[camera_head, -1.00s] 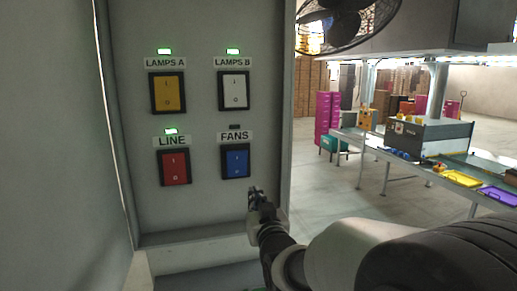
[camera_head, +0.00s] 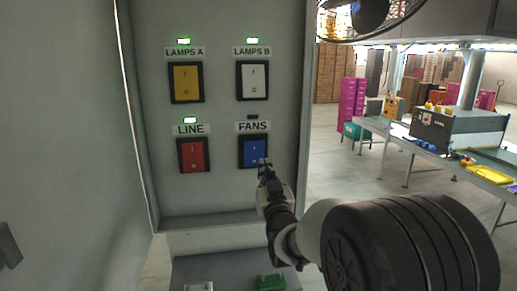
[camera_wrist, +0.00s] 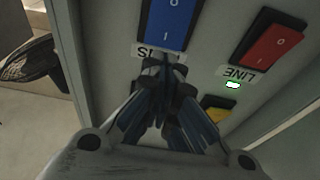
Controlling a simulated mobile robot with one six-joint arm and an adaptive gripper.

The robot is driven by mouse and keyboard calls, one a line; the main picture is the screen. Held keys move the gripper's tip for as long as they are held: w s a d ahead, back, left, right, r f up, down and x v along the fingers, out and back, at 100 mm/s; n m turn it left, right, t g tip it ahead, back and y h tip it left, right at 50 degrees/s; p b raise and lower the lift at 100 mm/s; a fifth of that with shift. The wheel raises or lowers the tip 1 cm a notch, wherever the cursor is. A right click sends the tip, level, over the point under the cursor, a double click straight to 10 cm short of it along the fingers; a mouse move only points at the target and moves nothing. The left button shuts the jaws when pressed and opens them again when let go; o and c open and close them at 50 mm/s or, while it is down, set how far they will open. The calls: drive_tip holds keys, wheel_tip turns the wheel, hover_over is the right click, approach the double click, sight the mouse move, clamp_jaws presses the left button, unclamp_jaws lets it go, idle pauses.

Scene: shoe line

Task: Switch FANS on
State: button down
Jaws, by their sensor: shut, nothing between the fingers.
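The blue FANS rocker switch (camera_head: 251,151) sits at the lower right of the grey panel, under its FANS label (camera_head: 253,127). The small indicator above that label is dark. In the wrist view the blue rocker (camera_wrist: 170,22) shows upside down at the top. My gripper (camera_head: 264,163) is shut and empty, with its fingertips in front of the lower right part of the FANS switch. In the wrist view the fingertips (camera_wrist: 165,62) overlap the FANS label just below the rocker. I cannot tell whether they touch the panel.
The red LINE switch (camera_head: 193,154) is left of FANS. The yellow LAMPS A (camera_head: 186,83) and white LAMPS B (camera_head: 252,80) switches are above. These three have green lights lit. A fan (camera_head: 365,18) hangs at the upper right. A conveyor table (camera_head: 440,158) stands beyond.

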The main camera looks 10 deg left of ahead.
sight(256, 140)
drive_tip(key=p+x, duration=0.2)
drive_tip(key=x, duration=0.8)
drive_tip(key=shift+w, duration=0.2)
drive_tip(key=shift+r, duration=0.15)
drive_tip(key=shift+r+g+p, duration=0.15)
drive_tip(key=shift+g+p, duration=0.15)
drive_tip(key=shift+p, duration=0.15)
drive_tip(key=shift+w+a+r+g+p, duration=0.1)
drive_tip(key=shift+w+r+g+p, duration=0.15)
drive_tip(key=shift+g+p, duration=0.35)
drive_tip(key=shift+w+a+r+g+h+p, duration=0.1)
drive_tip(key=shift+w+r+g+h+p, duration=0.3)
drive_tip(key=shift+g+p, duration=0.55)
drive_tip(key=shift+w+r+g+p, duration=0.1)
drive_tip(key=shift+g+p, duration=0.15)
drive_tip(key=shift+p, duration=0.25)
drive_tip(key=shift+w+a, duration=0.1)
drive_tip(key=shift+w, duration=0.1)
